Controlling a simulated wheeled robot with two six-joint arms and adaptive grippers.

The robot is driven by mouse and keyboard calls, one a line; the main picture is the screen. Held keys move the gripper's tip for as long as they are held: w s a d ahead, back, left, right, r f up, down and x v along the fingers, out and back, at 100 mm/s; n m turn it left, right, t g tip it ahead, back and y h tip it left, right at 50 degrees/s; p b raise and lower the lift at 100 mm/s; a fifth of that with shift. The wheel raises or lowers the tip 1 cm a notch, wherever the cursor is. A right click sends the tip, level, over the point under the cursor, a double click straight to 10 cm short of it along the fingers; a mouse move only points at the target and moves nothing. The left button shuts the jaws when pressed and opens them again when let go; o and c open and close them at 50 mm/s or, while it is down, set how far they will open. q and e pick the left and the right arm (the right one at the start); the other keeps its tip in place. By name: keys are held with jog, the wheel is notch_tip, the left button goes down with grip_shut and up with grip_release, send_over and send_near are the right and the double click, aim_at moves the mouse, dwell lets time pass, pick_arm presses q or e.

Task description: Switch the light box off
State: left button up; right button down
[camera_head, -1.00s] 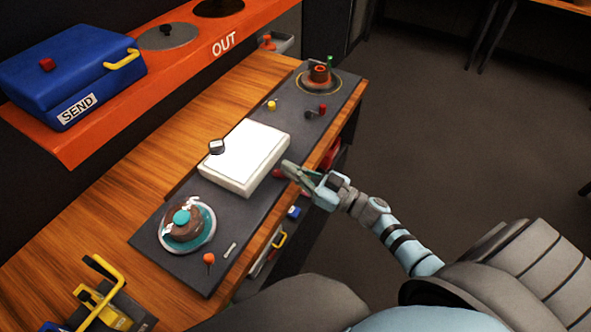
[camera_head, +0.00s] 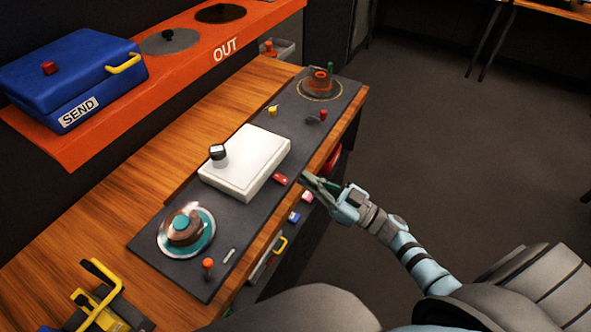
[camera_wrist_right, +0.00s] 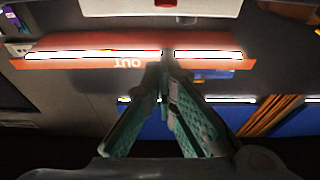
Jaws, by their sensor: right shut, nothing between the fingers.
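The light box (camera_head: 248,160) is a flat white box on the dark panel (camera_head: 160,268). Its top looks dull off-white and not glowing. A small red switch (camera_head: 281,178) sits at its near right side, by the panel's edge. My right gripper (camera_head: 304,175) is shut and empty, just right of the red switch with a small gap visible. In the right wrist view, my shut fingertips (camera_wrist_right: 166,56) point toward a pale box edge (camera_wrist_right: 120,8) with a red piece (camera_wrist_right: 165,3) at the top. My left gripper is not in view.
A small dark-and-white knob (camera_head: 217,152) stands on the box's left edge. A trackball in a round dish (camera_head: 187,229) and an orange-topped lever (camera_head: 208,265) lie nearer. Yellow (camera_head: 272,110) and red (camera_head: 323,115) knobs stand farther along. Floor right of the bench is clear.

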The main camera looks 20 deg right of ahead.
jog(key=s+d+f+b, duration=0.1)
jog(key=s+d+f, duration=0.2)
jog(key=s, duration=0.1)
jog(key=shift+f, duration=0.3)
